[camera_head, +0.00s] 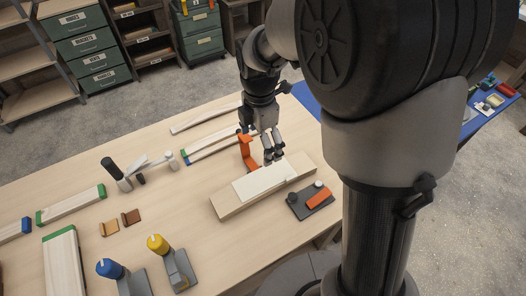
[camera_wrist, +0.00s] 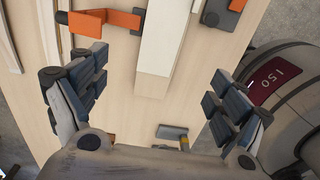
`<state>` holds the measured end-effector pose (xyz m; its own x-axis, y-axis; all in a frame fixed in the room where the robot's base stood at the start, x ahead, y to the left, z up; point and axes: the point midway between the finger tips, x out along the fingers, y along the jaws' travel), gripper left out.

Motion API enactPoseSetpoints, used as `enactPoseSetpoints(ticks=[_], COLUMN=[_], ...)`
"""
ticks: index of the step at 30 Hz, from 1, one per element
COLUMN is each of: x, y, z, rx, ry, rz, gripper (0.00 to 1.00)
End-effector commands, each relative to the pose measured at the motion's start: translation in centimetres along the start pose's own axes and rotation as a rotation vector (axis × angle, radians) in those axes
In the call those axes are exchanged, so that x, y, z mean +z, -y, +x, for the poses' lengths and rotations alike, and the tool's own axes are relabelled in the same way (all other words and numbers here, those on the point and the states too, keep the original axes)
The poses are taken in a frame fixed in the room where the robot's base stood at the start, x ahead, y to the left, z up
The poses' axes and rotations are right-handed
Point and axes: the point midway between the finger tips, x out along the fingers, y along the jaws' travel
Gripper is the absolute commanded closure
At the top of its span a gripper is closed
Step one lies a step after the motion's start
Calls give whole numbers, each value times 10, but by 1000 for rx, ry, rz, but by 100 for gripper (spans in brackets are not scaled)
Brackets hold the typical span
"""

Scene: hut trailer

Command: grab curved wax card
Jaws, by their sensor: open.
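Two small brown pieces, a tan one (camera_head: 109,228) and a darker one (camera_head: 131,217), lie on the left half of the workbench in the head view. They look like small cards, but I cannot tell which is the curved wax card. My gripper (camera_head: 271,156) is open and empty, pointing down above the right end of a long pale block (camera_head: 235,202). It is well to the right of both brown pieces. In the wrist view my gripper's fingers (camera_wrist: 155,95) are spread wide, with the pale block (camera_wrist: 160,45) beyond them and nothing between them.
An orange bracket (camera_head: 246,152) stands beside the block; a dark plate with an orange bar (camera_head: 318,199) lies right of it. Yellow-topped (camera_head: 158,244) and blue-topped (camera_head: 110,268) tools stand at the front. A small grey-and-yellow item (camera_wrist: 172,132) shows in the wrist view. Bare workbench (camera_head: 185,205) lies between.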

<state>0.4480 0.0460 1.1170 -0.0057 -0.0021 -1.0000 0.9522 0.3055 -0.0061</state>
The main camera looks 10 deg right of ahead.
Motion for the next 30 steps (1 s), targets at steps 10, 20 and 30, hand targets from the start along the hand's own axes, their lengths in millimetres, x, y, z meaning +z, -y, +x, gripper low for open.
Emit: enactPoseSetpoints(ticks=[10,20,30], x=[0,0,-1], y=[2,2,4], z=[80,109,153], rx=[-5,-1,-3], ry=[-1,0,-1], rz=[4,5,5], gripper=[10,10,10])
